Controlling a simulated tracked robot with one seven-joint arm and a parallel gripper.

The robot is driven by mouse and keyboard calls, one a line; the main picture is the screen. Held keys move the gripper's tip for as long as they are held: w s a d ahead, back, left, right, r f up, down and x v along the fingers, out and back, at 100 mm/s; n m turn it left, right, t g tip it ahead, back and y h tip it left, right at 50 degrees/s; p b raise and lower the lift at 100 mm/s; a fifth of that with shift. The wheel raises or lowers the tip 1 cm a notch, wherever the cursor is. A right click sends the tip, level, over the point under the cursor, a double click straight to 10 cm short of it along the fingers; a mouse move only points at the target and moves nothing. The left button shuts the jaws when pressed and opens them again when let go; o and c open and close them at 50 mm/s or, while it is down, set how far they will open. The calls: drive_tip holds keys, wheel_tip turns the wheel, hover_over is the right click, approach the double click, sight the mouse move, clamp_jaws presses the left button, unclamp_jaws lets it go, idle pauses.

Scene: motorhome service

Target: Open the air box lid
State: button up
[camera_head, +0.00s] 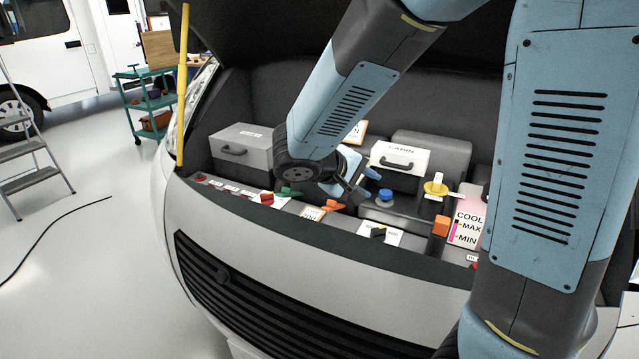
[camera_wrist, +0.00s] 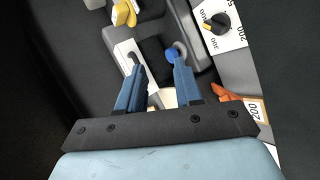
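No label that I can read says air box. At the left of the engine bay, a grey box (camera_head: 229,165) has a lid (camera_head: 250,138) with a dark handle (camera_head: 233,151) and a label too small to read. The lid looks shut. Right of centre, a white lid (camera_head: 411,150) marked CABIN has a black handle and looks shut. It also seems to show in the wrist view (camera_wrist: 124,50). My gripper (camera_head: 368,186) is between these boxes, nearer the CABIN lid. In the wrist view my gripper (camera_wrist: 158,70) is open, with nothing held between the fingers.
A blue cap (camera_head: 385,194), a yellow cap (camera_head: 436,188) and an orange lever (camera_head: 334,205) are close to my gripper. A coolant tank (camera_head: 467,227) stands at the right. A yellow prop rod (camera_head: 183,85) stands at the left edge. The front panel (camera_head: 290,230) borders the bay.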

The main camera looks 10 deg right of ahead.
drive_tip(key=w+a+f+n+t, duration=0.2)
drive_tip(key=a, duration=0.3)
drive_tip(key=w+a+f+n+t, duration=0.2)
drive_tip(key=a+t, duration=0.1)
drive_tip(key=a, duration=0.2)
drive_tip(key=w+a+f+n+t+y, duration=0.1)
drive_tip(key=a+f+t, duration=0.1)
drive_tip(key=a, duration=0.3)
drive_tip(key=shift+w+a+f+n+t, duration=0.3)
drive_tip(key=shift+w+a+f+n, duration=0.1)
drive_tip(key=x, duration=1.3)
drive_tip(key=shift+w, duration=0.3)
drive_tip(key=shift+f, duration=0.1)
clamp_jaws()
